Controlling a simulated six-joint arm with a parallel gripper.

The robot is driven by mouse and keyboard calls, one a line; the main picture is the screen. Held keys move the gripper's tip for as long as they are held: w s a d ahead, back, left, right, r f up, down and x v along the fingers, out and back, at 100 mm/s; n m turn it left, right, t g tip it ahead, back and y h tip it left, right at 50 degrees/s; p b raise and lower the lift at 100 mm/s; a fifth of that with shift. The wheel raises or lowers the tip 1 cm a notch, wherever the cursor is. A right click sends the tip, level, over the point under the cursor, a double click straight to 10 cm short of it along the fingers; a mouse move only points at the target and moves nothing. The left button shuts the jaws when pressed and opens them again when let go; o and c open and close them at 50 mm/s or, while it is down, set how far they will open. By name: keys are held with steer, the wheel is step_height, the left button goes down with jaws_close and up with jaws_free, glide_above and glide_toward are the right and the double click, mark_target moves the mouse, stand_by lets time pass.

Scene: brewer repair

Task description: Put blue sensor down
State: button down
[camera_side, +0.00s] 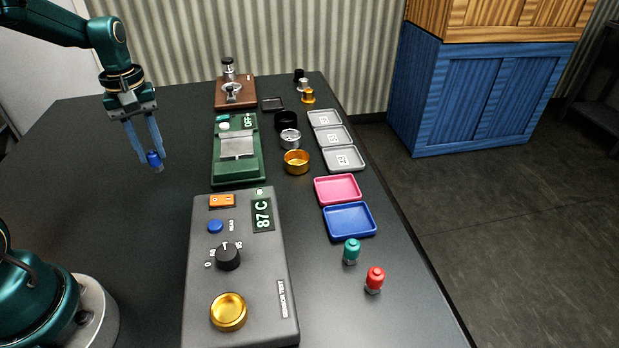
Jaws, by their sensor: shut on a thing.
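The blue sensor (154,159) is held between the fingertips of my gripper (151,154). The gripper is shut on it and points down, to the left of the green scale. The sensor is upright or nearly so and appears to be above the black table; the exact gap cannot be told. A blue tray (349,221) and a pink tray (338,189) lie on the right side of the table, both empty. A teal sensor (351,251) and a red sensor (375,279) stand on the table in front of the blue tray.
The grey sensor test box (238,275) with a gold cup (229,311) reads 87 C. Behind it are the green scale (238,167), a brown stand (236,93), grey numbered trays (344,158) and metal rings (296,162). The table's left side (85,170) is clear.

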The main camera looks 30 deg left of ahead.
steer(key=shift+f, duration=1.3)
steer(key=shift+f, duration=0.15)
steer(key=c, duration=0.7)
jaws_free()
steer(key=shift+o, duration=0.2)
